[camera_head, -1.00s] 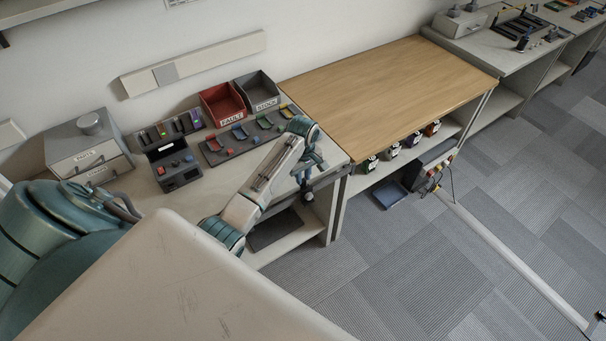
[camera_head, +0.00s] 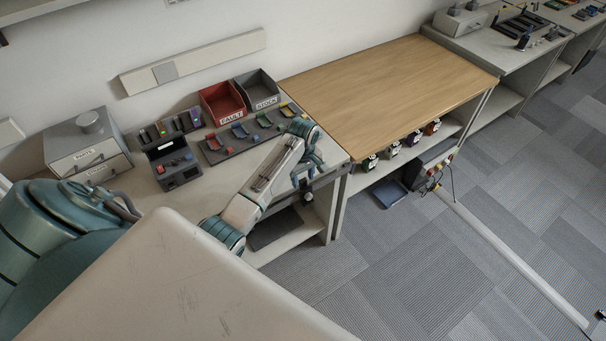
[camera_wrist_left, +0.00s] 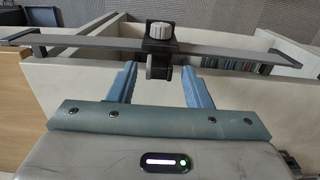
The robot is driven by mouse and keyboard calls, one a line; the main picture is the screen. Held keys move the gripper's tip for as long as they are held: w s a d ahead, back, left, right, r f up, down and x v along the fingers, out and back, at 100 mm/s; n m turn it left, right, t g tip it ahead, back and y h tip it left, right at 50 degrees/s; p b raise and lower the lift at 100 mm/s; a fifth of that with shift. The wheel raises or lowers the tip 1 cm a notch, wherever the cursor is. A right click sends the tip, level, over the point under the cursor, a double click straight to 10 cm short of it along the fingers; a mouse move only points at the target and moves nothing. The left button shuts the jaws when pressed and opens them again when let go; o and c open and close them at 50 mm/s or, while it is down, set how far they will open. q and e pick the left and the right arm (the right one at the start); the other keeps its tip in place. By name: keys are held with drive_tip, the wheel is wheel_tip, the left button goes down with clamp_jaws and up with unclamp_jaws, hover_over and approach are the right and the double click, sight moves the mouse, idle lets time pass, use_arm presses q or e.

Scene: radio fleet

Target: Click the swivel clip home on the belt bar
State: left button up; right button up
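The belt bar (camera_wrist_left: 225,49) is a flat grey bar running across the left wrist view along the front of the bench. A black swivel clip (camera_wrist_left: 157,62) with a ribbed light-grey knob sits at the bar, its lower part hanging below it. In the head view the clip (camera_head: 308,197) is a small dark shape just below my gripper. My left gripper (camera_wrist_left: 159,70) is open, its blue fingers on either side of the clip's lower part with gaps visible. It also shows in the head view (camera_head: 307,177) at the bench's front edge. Whether the clip is fully seated is unclear. My right gripper is not seen.
The bench carries a red FAULT bin (camera_head: 222,104), a grey STOCK bin (camera_head: 258,92), a rack of coloured clips (camera_head: 245,135), a dark radio stand (camera_head: 175,165) and a drawer box (camera_head: 88,150). A bare wooden table (camera_head: 390,85) adjoins on the right.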

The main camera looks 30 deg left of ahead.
use_arm(q)
wheel_tip(320, 180, up, 11)
drive_tip(key=b, duration=0.3)
idle(0.4)
idle(0.3)
